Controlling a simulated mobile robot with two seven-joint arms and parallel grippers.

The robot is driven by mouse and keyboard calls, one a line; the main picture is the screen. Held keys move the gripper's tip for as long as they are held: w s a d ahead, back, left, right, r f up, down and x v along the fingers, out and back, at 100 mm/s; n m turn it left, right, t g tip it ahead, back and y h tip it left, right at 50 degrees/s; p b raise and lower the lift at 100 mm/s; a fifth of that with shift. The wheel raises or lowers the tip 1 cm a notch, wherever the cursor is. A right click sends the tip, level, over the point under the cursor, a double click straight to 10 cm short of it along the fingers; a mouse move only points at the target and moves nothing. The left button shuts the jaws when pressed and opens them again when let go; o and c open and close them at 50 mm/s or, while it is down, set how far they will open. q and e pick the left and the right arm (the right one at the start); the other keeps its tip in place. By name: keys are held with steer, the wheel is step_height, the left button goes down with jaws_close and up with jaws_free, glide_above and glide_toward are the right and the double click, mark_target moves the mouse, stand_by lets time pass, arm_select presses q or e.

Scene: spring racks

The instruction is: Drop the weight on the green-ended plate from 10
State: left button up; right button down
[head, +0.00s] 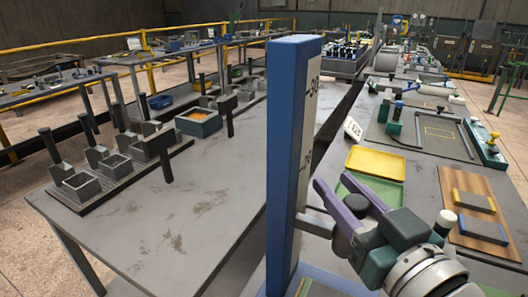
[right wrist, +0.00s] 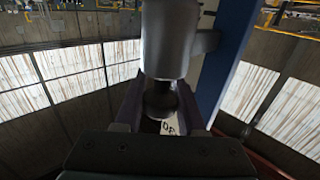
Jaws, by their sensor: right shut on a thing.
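My right gripper (head: 338,208) has purple fingers and is beside the tall blue post (head: 285,150), whose white scale (head: 308,120) carries number marks. In the right wrist view the gripper (right wrist: 160,98) is shut on a grey metal cylinder with a dark knob, the weight (right wrist: 166,42). The weight is close to the blue post (right wrist: 228,60) there. In the head view most of the weight is hidden behind the post and fingers. Near the post's foot only part of a plate with a yellow-green edge shows, so I cannot tell its end colour. My left gripper is not in view.
A yellow tray (head: 375,164) and a green tray (head: 372,190) lie beyond the gripper.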

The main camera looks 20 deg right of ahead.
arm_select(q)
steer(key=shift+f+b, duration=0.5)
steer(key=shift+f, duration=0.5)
arm_select(e)
steer(key=shift+f, duration=1.2)
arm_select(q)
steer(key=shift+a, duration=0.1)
arm_select(e)
steer(key=c, duration=0.5)
jaws_free()
steer(key=shift+s, duration=0.1)
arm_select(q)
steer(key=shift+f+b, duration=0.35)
arm_select(e)
steer(key=s, duration=0.9)
steer(key=shift+s+a, duration=0.4)
steer(key=shift+w, duration=0.1)
